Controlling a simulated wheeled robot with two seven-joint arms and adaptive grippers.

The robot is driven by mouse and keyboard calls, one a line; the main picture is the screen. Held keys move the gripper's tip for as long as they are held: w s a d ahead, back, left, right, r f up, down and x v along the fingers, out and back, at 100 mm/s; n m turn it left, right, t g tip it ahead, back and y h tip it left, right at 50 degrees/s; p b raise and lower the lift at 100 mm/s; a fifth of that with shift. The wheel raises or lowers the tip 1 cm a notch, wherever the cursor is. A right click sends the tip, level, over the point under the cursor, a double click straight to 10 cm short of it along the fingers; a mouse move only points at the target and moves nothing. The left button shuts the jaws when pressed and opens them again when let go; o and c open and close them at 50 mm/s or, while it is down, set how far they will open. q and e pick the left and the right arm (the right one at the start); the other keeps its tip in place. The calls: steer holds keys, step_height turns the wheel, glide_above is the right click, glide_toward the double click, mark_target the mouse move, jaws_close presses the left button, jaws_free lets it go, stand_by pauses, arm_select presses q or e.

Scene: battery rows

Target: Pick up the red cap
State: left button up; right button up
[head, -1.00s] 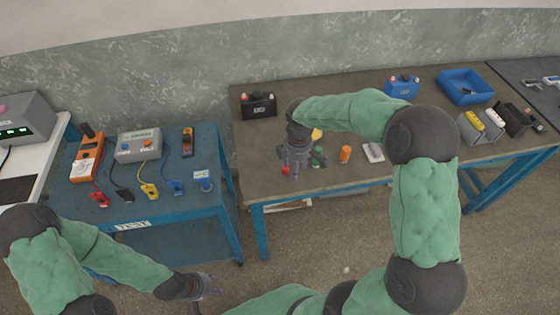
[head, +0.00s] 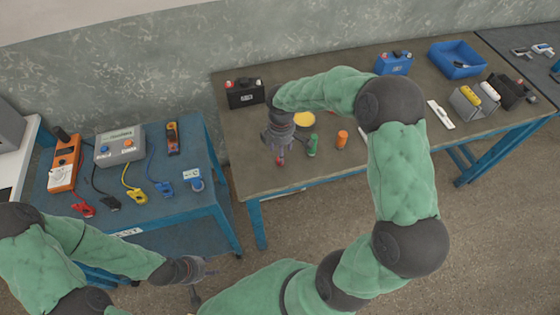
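The small red cap (head: 280,161) is on the brown workbench (head: 235,140), near its front left edge. My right gripper (head: 280,156) points down right over it, with its fingertips at the cap and partly hiding it. I cannot tell whether the fingers are closed on the cap. My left gripper (head: 208,280) is empty, with its fingers apart, low in front of the blue table and away from the cap.
Right of the cap stand a green cylinder (head: 312,145) and an orange cylinder (head: 342,139); a yellow disc (head: 304,119) lies behind. A black battery (head: 245,93) stands at back left. The blue table (head: 215,213) holds meters and clips.

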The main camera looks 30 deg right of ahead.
steer(key=f+b, duration=0.1)
steer(key=f, duration=0.1)
steer(key=f+b, duration=0.1)
steer(key=f, duration=0.2)
steer(key=shift+s+a, duration=0.2)
steer(key=shift+r, duration=0.1)
steer(key=c, duration=0.9)
steer(key=shift+c, duration=0.2)
steer(key=shift+r, duration=0.1)
